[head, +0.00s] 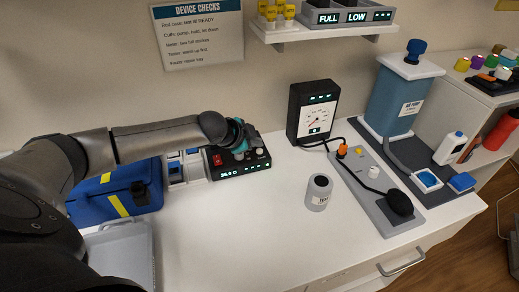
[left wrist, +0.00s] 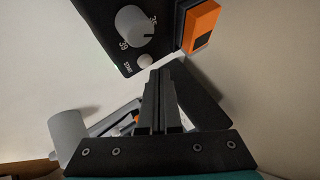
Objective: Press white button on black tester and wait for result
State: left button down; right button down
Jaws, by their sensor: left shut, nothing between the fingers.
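The black tester (head: 262,164) is a low black box against the wall, with a lit display, a red part at its left and pale controls on top. In the left wrist view its black panel (left wrist: 106,35) carries a grey dial marked 35 and 39, an orange block and a small white button (left wrist: 145,61). My left gripper (head: 240,143) is above the box, shut and empty. In the left wrist view its fingertips (left wrist: 163,68) are just beside the white button; I cannot tell whether they touch it. My right gripper is not in view.
A blue bag (head: 115,190) and white compartments stand left of the tester. A black gauge box (head: 313,112) stands to the right, cabled to a grey board (head: 392,222). The front middle counter is clear.

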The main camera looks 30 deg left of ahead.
aim_at(256, 154)
pick_arm(q)
jog(key=shift+f, duration=0.3)
jog(key=shift+f, duration=0.5)
dwell(0.5)
dwell(0.4)
jog(key=shift+r+p, duration=0.9)
jog(key=shift+p, duration=0.2)
notch_tip(256, 154, up, 5)
jog(key=p, duration=0.5)
jog(key=shift+p, duration=0.3)
